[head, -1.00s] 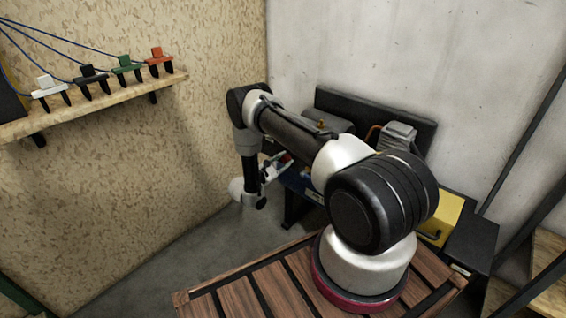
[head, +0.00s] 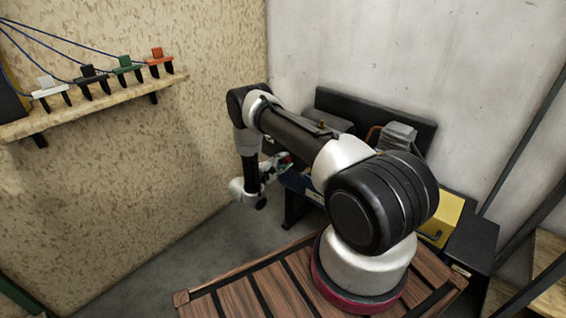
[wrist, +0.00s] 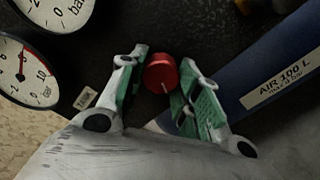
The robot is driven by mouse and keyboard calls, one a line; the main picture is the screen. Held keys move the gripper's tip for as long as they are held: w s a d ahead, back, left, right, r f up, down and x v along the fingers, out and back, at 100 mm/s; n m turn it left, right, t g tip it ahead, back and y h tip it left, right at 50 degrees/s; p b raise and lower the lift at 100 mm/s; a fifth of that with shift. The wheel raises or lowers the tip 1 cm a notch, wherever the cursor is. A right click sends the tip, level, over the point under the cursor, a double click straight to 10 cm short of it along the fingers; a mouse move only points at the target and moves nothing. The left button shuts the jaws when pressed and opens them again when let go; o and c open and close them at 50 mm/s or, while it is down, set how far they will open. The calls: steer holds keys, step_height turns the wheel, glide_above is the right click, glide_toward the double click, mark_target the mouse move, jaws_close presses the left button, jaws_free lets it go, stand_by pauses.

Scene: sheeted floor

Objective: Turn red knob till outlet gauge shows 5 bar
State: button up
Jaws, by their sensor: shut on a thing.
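The red knob (wrist: 161,72), with a pale mark on its face, sits between the two fingers of my gripper (wrist: 162,60) in the wrist view. My gripper is shut on it, with green-lined fingers on either side. Two white dial gauges show at the left: a lower one (wrist: 30,70) with a red needle, and an upper one (wrist: 58,12) cut off by the frame edge. The lower needle points roughly upward in the picture; I cannot tell its exact reading, nor which gauge is the outlet. In the head view my gripper (head: 276,167) is small and the gauges are hidden.
A blue tank (wrist: 285,75) labelled "AIR 100 L" lies right of the gripper. A small tag (wrist: 85,98) is near the lower gauge.

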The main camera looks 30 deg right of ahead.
steer(key=o, duration=1)
steer(key=shift+a, duration=0.1)
steer(key=v, duration=1.2)
